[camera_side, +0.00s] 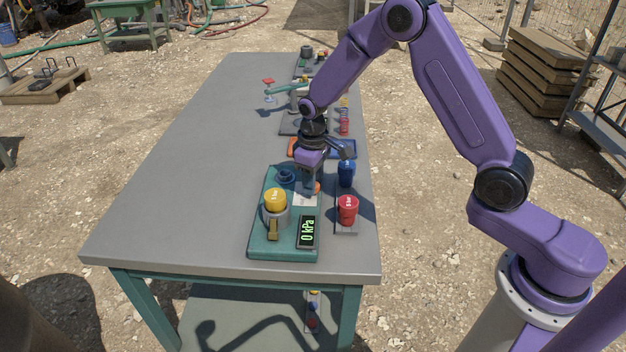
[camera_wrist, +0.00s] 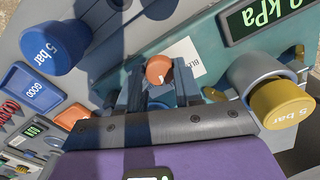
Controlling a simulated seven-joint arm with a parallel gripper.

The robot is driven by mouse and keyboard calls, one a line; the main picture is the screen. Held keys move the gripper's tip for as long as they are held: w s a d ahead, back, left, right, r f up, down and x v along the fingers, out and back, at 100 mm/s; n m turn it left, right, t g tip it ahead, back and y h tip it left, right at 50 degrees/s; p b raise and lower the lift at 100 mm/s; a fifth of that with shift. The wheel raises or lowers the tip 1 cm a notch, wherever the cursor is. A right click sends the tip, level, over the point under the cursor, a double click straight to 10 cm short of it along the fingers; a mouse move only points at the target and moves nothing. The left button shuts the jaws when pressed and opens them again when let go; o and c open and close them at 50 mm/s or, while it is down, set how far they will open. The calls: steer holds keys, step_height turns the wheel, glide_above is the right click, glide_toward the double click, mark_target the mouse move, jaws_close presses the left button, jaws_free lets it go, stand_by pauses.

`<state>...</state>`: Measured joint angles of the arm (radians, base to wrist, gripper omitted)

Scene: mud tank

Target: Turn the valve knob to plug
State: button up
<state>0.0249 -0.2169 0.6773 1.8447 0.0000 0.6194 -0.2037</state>
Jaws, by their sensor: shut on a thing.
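The valve knob (camera_wrist: 158,70) is small, round and orange with a pale mark. It sits on the teal test panel (camera_side: 257,243), beside a white label starting "BL" (camera_wrist: 182,58). It also shows low beside my gripper in the side view (camera_side: 317,187). My gripper (camera_wrist: 157,86) is over the panel with its fingers shut on the knob, one on each side. The rest of the label is hidden, and I cannot tell which setting the knob points to. The panel's black display (camera_side: 307,232) reads 0 kPa.
A yellow plug marked 5 bar (camera_side: 275,200) stands in a grey fitting on the panel. A blue port (camera_side: 285,176) is at its far end. Red (camera_side: 347,210) and blue (camera_side: 346,172) plugs stand to the right. The left side of the table (camera_side: 190,180) is clear.

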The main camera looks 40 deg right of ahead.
steer(key=m, duration=0.4)
steer(key=shift+m, duration=1.8)
steer(key=o, duration=1)
steer(key=shift+o, duration=0.2)
step_height(320, 180, up, 18)
steer(key=shift+f, duration=0.25)
